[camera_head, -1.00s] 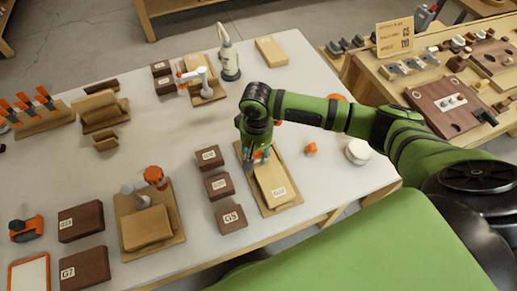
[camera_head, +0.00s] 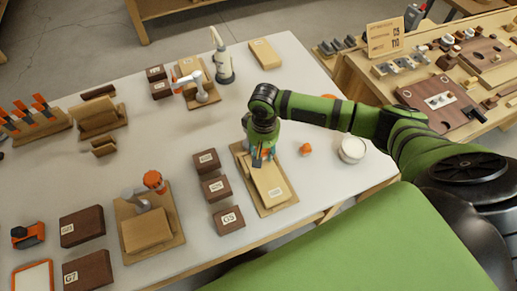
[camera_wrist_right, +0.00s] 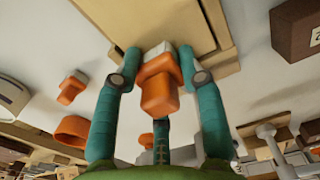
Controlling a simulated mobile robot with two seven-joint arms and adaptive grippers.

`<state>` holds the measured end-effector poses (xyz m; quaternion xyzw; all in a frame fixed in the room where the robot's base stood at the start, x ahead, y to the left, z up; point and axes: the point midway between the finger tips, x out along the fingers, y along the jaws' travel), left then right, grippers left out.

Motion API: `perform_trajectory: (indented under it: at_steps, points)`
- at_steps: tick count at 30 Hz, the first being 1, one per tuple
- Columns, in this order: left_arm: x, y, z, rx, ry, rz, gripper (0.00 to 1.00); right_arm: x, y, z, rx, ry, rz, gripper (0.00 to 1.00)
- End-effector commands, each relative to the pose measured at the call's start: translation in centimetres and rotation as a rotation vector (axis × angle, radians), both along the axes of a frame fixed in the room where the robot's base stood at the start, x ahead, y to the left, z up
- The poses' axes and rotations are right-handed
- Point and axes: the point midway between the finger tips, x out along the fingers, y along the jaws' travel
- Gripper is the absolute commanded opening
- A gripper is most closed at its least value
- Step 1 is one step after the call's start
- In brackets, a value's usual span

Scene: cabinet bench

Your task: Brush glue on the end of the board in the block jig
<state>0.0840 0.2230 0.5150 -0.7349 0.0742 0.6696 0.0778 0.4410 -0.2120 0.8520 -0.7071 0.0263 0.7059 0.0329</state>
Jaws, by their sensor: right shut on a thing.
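My right gripper (camera_head: 262,158) points down over the far end of a light wooden board (camera_head: 270,185), which lies in a wooden jig (camera_head: 286,207) near the table's front edge. In the right wrist view, the fingers of the gripper (camera_wrist_right: 160,80) are shut on an orange-handled brush (camera_wrist_right: 158,88) with a pale tip. The tip is at the near end of the board (camera_wrist_right: 150,20) in that view; I cannot tell whether it touches. The gripper hides the brush and the board's far end in the head view. My left gripper is not in view.
Several dark labelled blocks (camera_head: 214,188) stand left of the jig. A small orange piece (camera_head: 305,149) and a round white pot (camera_head: 352,150) stand to its right. Another jig with an orange-knobbed clamp (camera_head: 153,181) stands further left.

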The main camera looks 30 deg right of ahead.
Motion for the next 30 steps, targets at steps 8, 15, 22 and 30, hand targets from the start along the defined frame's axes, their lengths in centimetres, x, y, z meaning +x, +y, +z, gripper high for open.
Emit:
perform_trajectory:
  at_steps: [8, 15, 22, 30]
  points:
    - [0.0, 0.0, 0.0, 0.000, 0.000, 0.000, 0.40, -0.2, -0.3, -0.3, -0.007, 0.007, -0.002, 0.14]
    - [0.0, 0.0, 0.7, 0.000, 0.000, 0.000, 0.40, -0.2, 0.6, -0.1, -0.003, 0.008, 0.000, 0.14]
    - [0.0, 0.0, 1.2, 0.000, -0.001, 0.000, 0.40, -0.1, 1.7, -0.1, 0.000, 0.007, 0.002, 0.14]
    - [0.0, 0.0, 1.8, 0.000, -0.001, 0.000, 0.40, -0.1, 2.8, 0.1, 0.002, 0.007, 0.003, 0.14]
